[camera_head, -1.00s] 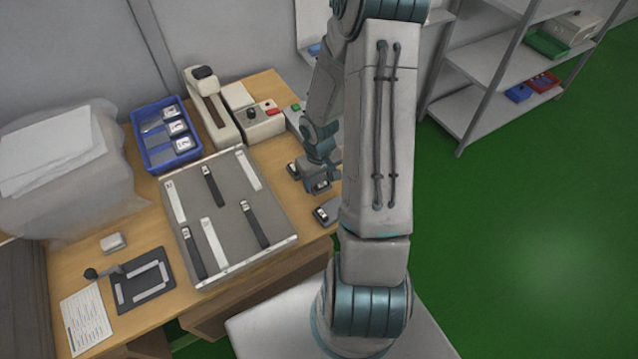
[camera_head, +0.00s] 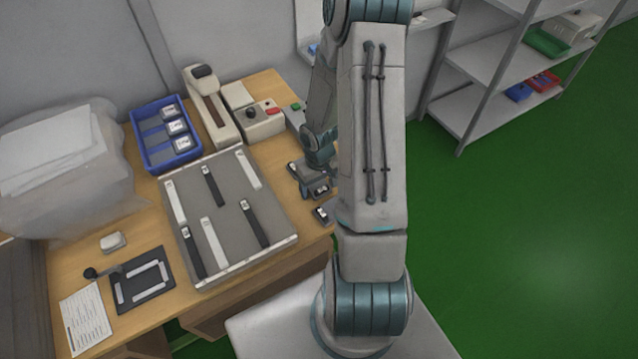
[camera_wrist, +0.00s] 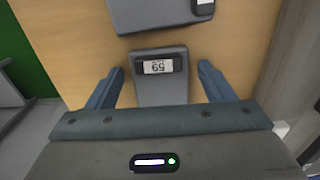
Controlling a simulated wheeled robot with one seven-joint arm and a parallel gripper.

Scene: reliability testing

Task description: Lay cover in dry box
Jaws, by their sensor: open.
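A grey cover (camera_wrist: 162,90) with a black strip and a white label lies on the wooden bench in the wrist view. The label appears upside down and seems to read 59. My gripper (camera_wrist: 160,82) is open, its blue-grey fingers on either side of this cover with gaps showing. A second grey cover (camera_wrist: 150,14) lies just beyond. In the head view my gripper (camera_head: 316,184) is low over the bench's right side, partly hidden by my arm. A blue box (camera_head: 150,162) at the back holds several grey pieces with white labels; whether it is the dry box is unclear.
A grey tray (camera_head: 228,228) with black and white strips fills the bench's middle. A beige press (camera_head: 215,118) and a control box (camera_head: 262,122) stand behind. A dark plate (camera_head: 142,282) and paper sheet (camera_head: 86,318) lie front left. A plastic-wrapped stack (camera_head: 65,185) is at left.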

